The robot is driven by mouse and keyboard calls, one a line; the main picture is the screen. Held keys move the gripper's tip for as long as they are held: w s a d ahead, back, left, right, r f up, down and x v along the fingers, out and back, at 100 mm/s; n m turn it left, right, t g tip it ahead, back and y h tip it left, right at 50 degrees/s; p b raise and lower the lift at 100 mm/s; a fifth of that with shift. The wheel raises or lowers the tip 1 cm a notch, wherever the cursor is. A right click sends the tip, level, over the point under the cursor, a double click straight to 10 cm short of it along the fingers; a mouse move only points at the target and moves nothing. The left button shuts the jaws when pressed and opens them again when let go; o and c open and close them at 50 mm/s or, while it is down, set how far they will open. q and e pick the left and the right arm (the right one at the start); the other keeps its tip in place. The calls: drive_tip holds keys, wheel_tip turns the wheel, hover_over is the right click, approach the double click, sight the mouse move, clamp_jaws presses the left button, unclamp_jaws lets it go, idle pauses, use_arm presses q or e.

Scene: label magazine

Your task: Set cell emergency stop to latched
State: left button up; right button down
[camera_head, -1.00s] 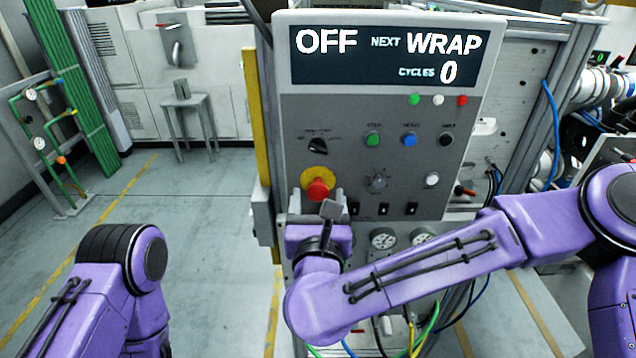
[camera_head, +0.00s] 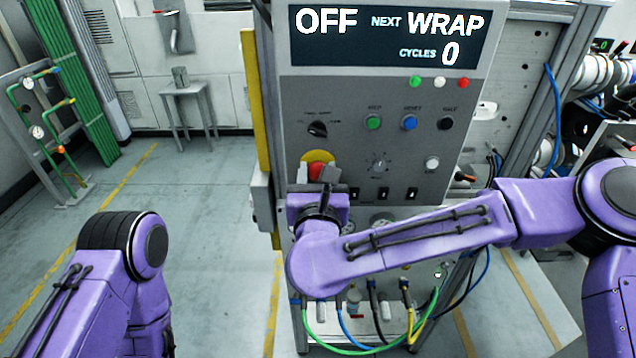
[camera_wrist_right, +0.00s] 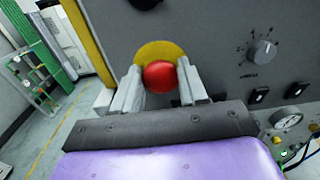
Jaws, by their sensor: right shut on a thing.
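The emergency stop is a red mushroom button (camera_head: 315,171) on a yellow round plate (camera_head: 318,156), low on the left of the grey control panel (camera_head: 385,98). My right gripper (camera_head: 314,182) is at the button, and its wrist hides the button's lower part in the head view. In the right wrist view the red button (camera_wrist_right: 160,76) sits between the two pale fingers (camera_wrist_right: 161,84), which are shut on its sides. I cannot tell whether the button is pressed in. My left arm shows at the lower left, but its gripper is out of view.
The panel's display (camera_head: 389,38) reads OFF, NEXT WRAP, CYCLES 0. A black selector (camera_head: 317,129) is above the stop, and a grey knob (camera_head: 379,163) and black switches (camera_head: 411,193) are to its right. Hoses (camera_head: 375,325) hang below.

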drive_tip(key=c, duration=1)
unclamp_jaws()
drive_tip(key=shift+r, duration=0.1)
drive_tip(key=o, duration=0.4)
drive_tip(key=shift+w, duration=0.2)
drive_tip(key=shift+s+f, duration=0.2)
drive_tip(key=shift+s, duration=0.2)
drive_tip(key=shift+s+r+b, duration=0.1)
drive_tip(key=shift+s+b, duration=2.15)
drive_tip(key=shift+s, duration=2.65)
